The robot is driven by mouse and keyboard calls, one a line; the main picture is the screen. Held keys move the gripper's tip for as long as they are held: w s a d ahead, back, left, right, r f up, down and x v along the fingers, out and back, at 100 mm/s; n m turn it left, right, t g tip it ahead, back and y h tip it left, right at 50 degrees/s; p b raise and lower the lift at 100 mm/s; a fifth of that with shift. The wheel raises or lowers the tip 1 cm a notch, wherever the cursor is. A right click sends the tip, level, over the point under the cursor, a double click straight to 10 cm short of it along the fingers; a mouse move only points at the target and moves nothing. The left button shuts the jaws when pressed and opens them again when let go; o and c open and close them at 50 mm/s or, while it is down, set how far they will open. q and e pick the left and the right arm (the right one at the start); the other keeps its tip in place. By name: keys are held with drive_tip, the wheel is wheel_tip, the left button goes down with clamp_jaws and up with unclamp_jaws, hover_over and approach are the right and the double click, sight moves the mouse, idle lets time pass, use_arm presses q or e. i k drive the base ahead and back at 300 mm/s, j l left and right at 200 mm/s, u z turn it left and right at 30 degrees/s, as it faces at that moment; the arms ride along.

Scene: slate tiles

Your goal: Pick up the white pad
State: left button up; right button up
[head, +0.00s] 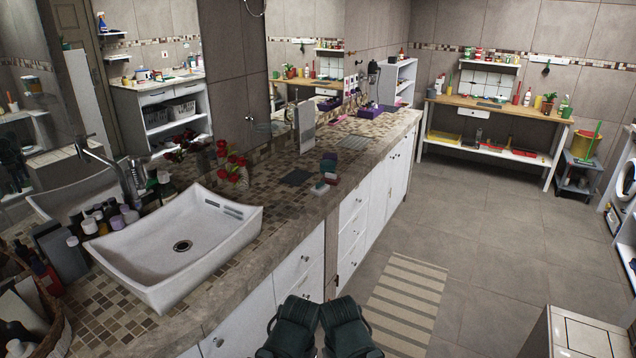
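A small group of block-like pads sits near the front edge of the mosaic-tiled counter, right of the sink. A small pale piece (331,178) in this group may be the white pad, but it is too small to be sure. A dark teal and purplish piece (328,164) is behind it, and a red and whitish piece (320,188) is in front. Two dark parts of my own arms show at the bottom middle, well short of the pads. No gripper fingers can be made out.
A white sink (175,250) fills the near counter, with bottles (108,219) on its left and red flowers (231,165) behind. A dark flat square (296,177) lies left of the pads. White cabinets (352,235) stand below. A striped rug (405,300) lies on open floor.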

sight(320, 189)
drive_tip(key=i+l+u, duration=0.75)
drive_tip(key=i+l, duration=0.3)
drive_tip(key=i+l+u, duration=0.15)
drive_tip(key=l, duration=0.25)
drive_tip(key=i+l+u, duration=0.2)
drive_tip(key=l, duration=0.25)
drive_tip(key=l+u, duration=0.15)
drive_tip(key=l, duration=0.25)
